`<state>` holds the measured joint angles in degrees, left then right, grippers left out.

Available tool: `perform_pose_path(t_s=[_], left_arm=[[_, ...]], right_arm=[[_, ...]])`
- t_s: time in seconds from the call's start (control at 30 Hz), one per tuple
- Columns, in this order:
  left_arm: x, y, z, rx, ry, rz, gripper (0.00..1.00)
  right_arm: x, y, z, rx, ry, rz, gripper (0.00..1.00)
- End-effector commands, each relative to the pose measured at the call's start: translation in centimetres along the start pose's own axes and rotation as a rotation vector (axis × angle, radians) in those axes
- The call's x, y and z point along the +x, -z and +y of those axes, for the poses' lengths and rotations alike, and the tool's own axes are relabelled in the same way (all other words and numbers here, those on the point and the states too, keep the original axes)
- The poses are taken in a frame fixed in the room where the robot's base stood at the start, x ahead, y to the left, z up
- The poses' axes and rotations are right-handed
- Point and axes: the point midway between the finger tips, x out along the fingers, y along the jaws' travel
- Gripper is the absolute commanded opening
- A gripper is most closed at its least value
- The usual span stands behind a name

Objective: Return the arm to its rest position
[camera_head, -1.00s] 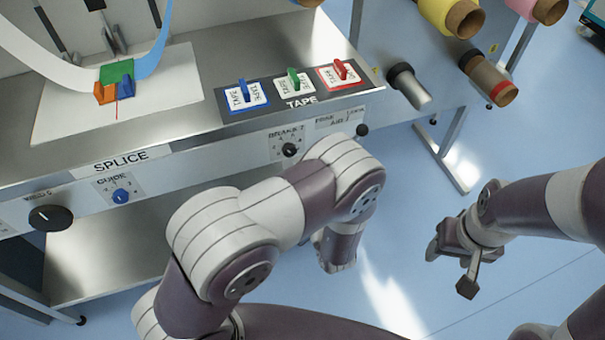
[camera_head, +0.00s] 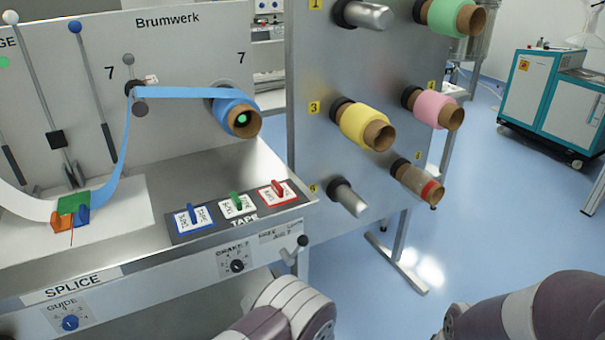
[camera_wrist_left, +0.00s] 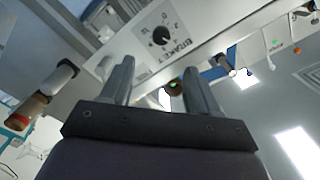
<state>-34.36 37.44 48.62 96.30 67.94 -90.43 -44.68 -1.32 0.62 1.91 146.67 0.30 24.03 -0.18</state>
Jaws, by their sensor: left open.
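My left arm shows at the bottom centre of the head view, in front of the machine; its gripper is below the frame there. In the left wrist view my left gripper (camera_wrist_left: 160,85) is open, its two fingers apart with nothing between them. Beyond the fingers are the machine's front panel and the brake knob (camera_wrist_left: 161,35), which also shows in the head view (camera_head: 237,266). My right arm shows at the bottom right of the head view, over the floor, with its gripper not visible.
The splice table (camera_head: 122,202) holds orange, green and blue clamps and a tape tray (camera_head: 258,213). A lever (camera_head: 294,250) sticks out at the front corner. A peg panel (camera_head: 318,75) carries coloured rolls, including a yellow roll (camera_head: 360,124). Blue floor (camera_head: 490,220) is open at right.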

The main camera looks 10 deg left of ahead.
Motion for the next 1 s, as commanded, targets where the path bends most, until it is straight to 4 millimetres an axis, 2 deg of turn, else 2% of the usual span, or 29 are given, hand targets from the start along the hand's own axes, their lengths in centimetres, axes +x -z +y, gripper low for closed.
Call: perform_pose_path(t_s=[0.07,0.13,0.2,0.27,0.3,0.37,0.47,0.5,0.57,0.6,0.67,0.7,0.77,0.8,0.9,1.0], left_arm=[[-0.1,-1.2,1.7,-0.057,-0.084,-0.058,0.6],[-1.4,-3.5,5.2,-0.111,-0.28,-0.169,0.6],[-4.3,-4.7,8.8,-0.178,-0.547,-0.338,0.6],[-7.2,-4.9,9.9,-0.221,-0.756,-0.513,0.6],[-9.1,-4.9,9.5,-0.231,-0.868,-0.63,0.6],[-11.5,-4.8,7.6,-0.221,-0.993,-0.785,0.6],[-14.3,-4.9,1.9,-0.16,-1.109,-0.997,0.6],[-14.9,-5.1,-0.8,-0.132,-1.125,-1.058,0.6],[-15.4,-5.4,-4.5,-0.097,-1.128,-1.121,0.6],[-15.5,-5.6,-6.9,-0.081,-1.119,-1.147,0.6],[-14.8,-5.6,-10.3,-0.085,-1.091,-1.14,0.6],[-13.5,-5.0,-12.2,-0.137,-1.053,-1.099,0.6],[-11.3,-4.4,-14.2,-0.25,-0.982,-1.069,0.6],[-11.7,-2.0,-16.5,-0.231,-0.995,-1.078,0.6],[-11.9,0.6,-19.1,-0.225,-1.0,-1.078,0.6],[-11.9,2.5,-21.1,-0.225,-1.001,-1.078,0.6]], right_arm=[[0.0,0.0,0.0,0.0,0.0,0.0,0.58],[0.0,0.0,0.0,0.0,0.0,0.0,0.58],[0.0,0.0,0.0,0.0,0.0,0.0,0.58],[0.0,0.0,0.0,0.0,0.0,0.0,0.58],[0.0,0.0,0.0,0.0,0.0,0.0,0.58],[0.0,0.0,0.0,0.0,0.0,0.0,0.58],[0.0,0.0,0.0,0.0,0.0,0.0,0.58],[0.0,0.0,0.0,0.0,0.0,0.0,0.58],[0.0,0.0,0.0,0.0,0.0,0.0,0.58],[0.0,0.0,0.0,0.0,0.0,0.0,0.58],[0.0,0.0,0.0,0.0,0.0,0.0,0.58],[0.0,0.0,0.0,0.0,0.0,0.0,0.58],[0.0,0.0,0.0,0.0,0.0,0.0,0.58],[-3.7,0.4,0.0,0.0,0.0,-0.003,0.58],[-7.4,0.9,0.0,0.0,0.0,0.002,0.58],[-10.3,1.2,0.0,0.0,0.0,0.001,0.58]])
